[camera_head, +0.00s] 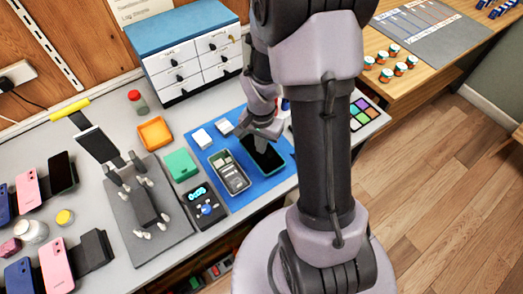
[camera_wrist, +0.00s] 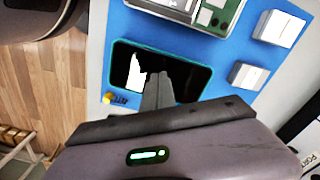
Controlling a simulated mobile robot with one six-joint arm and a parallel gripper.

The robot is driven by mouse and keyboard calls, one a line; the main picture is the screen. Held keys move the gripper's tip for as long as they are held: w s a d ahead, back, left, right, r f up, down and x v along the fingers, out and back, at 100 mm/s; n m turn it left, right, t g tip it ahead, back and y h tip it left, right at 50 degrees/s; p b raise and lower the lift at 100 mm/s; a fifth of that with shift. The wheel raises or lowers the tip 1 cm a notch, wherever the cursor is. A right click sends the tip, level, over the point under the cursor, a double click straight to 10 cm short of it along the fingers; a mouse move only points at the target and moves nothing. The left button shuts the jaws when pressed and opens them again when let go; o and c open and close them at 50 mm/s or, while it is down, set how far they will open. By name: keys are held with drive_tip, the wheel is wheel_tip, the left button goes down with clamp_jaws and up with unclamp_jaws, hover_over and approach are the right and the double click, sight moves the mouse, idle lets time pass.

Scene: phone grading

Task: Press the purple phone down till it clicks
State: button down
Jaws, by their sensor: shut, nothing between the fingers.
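A phone with a black screen and dark green rim (camera_head: 272,164) lies face up on the blue mat (camera_head: 236,206). My gripper (camera_head: 263,148) is shut and empty, pointing down over this phone. In the wrist view the closed fingertips (camera_wrist: 160,78) overlap the screen of the phone (camera_wrist: 195,78); I cannot tell whether they touch it. Phones at the left look indigo-blue (camera_head: 19,275), pink (camera_head: 56,262) and black (camera_head: 62,172). I cannot make out a clearly purple phone.
A grey fixture (camera_head: 165,235) with a yellow-handled lever (camera_head: 70,110) stands left of the mat. An opened device (camera_head: 229,172), small white boxes (camera_head: 202,138) and a black meter (camera_head: 205,207) are close by. White drawers (camera_head: 185,65) stand behind.

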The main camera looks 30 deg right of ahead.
drive_tip(key=shift+r, duration=0.1)
idle(0.3)
wheel_tip(320, 180, up, 7)
drive_tip(key=p, duration=0.5)
wheel_tip(320, 180, up, 8)
drive_tip(key=r+n+t, duration=0.1)
drive_tip(key=n+t, duration=0.1)
hover_over(251, 155)
drive_tip(key=s+a+r+n+t, duration=0.1)
drive_tip(key=s+a+r, duration=0.1)
drive_tip(key=a+r, duration=0.3)
drive_tip(key=s+a+r+n+t+y, duration=0.2)
drive_tip(key=s+a+r+n, duration=0.2)
drive_tip(key=s+r, duration=0.5)
drive_tip(key=shift+s+a+r+t, duration=0.4)
drive_tip(key=shift+a+r, duration=0.1)
drive_tip(key=shift+a, duration=0.65)
